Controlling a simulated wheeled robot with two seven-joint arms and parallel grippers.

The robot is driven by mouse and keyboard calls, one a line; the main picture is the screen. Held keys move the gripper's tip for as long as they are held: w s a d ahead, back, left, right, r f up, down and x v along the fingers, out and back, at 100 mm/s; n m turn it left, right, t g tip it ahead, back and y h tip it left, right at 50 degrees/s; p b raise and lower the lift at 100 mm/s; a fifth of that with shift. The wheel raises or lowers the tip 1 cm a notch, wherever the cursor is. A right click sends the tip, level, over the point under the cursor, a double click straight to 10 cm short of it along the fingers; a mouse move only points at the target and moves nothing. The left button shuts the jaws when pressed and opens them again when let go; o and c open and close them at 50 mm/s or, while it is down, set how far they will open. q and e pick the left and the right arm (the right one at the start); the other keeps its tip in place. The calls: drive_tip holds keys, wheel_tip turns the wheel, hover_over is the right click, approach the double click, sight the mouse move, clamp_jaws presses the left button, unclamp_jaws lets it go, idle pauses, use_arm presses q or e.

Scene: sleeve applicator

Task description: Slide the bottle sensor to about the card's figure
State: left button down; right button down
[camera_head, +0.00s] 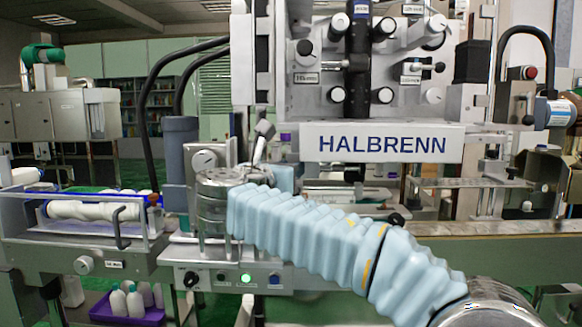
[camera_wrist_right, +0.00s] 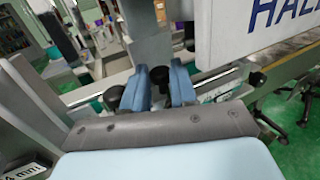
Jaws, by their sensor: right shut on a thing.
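My right arm reaches in from the right in the head view under a pale blue ribbed sleeve, which hides the right gripper there. In the right wrist view, the blue fingers of my right gripper (camera_wrist_right: 160,88) are closed on a small dark part (camera_wrist_right: 160,76) at the rail (camera_wrist_right: 218,76). It appears to be the bottle sensor, mostly hidden by the fingers. A small white label (camera_head: 306,78) is on the machine in the head view; its figure is too small to read surely. Part of a label ending in "mm" (camera_wrist_right: 24,170) shows in the wrist view. My left gripper is not in view.
The HALBRENN panel (camera_head: 382,143) hangs above my arm, its edge close to the right of my gripper. Black knobs (camera_wrist_right: 256,79) sit along the rail. A purple tray (camera_head: 126,306) with white bottles stands lower left. A green lamp (camera_head: 246,278) glows on the front panel.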

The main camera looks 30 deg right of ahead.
drive_tip(key=c, duration=0.9)
unclamp_jaws()
drive_tip(key=shift+c, duration=0.2)
drive_tip(key=v, duration=1.3)
drive_tip(key=shift+s+a, duration=0.3)
